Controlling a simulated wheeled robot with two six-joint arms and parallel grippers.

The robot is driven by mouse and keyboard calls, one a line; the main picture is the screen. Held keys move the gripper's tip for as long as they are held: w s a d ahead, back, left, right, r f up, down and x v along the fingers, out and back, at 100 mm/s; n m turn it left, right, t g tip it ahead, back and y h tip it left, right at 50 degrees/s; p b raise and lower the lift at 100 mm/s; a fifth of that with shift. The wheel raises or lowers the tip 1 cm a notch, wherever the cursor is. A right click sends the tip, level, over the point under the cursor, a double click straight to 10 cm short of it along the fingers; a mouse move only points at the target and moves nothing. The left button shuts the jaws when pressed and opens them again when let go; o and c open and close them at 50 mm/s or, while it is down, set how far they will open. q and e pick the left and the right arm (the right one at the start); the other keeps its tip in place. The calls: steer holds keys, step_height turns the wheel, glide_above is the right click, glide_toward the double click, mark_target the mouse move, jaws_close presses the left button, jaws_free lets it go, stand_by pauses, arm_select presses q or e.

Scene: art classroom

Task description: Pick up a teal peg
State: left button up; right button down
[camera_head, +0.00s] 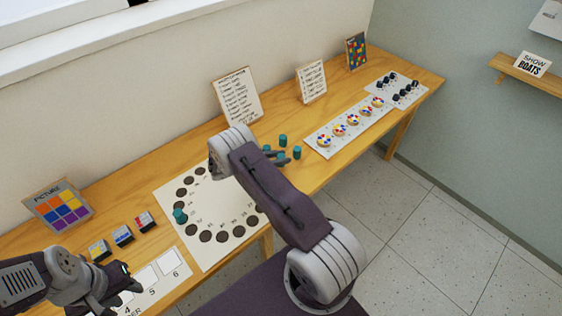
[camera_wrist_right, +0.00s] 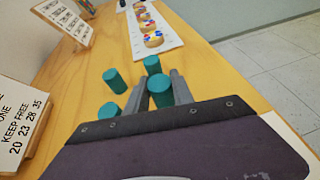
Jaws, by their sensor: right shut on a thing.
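Several teal pegs stand on the wooden table. In the head view, one peg (camera_head: 283,140) and another (camera_head: 297,152) stand beside my right gripper (camera_head: 274,157), partly hidden by my arm. In the right wrist view, my right gripper (camera_wrist_right: 160,92) is shut on a teal peg (camera_wrist_right: 160,88) between its fingers. Other pegs stand close by: one just beyond (camera_wrist_right: 152,65), one to the left (camera_wrist_right: 115,80) and one nearer (camera_wrist_right: 109,111). Another teal peg (camera_head: 179,216) sits on the white ring board (camera_head: 205,255). My left gripper (camera_head: 105,290) is at the lower left, its jaws unclear.
Dark round spots ring the board. A strip with several colourful discs (camera_head: 313,143) and a card with dark pegs (camera_head: 410,101) lie to the right. Written signs (camera_head: 237,97) stand along the wall. Small blocks (camera_head: 122,236) and a numbered strip (camera_head: 183,272) are at the left.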

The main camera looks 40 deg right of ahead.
step_height(320, 180, up, 2)
steer(key=shift+s+d+r, duration=0.1)
steer(key=shift+r, duration=0.1)
steer(key=s+d+r, duration=0.5)
steer(key=s+r, duration=0.1)
steer(key=s, duration=0.4)
steer(key=shift+d+r, duration=0.2)
steer(key=shift+d, duration=0.1)
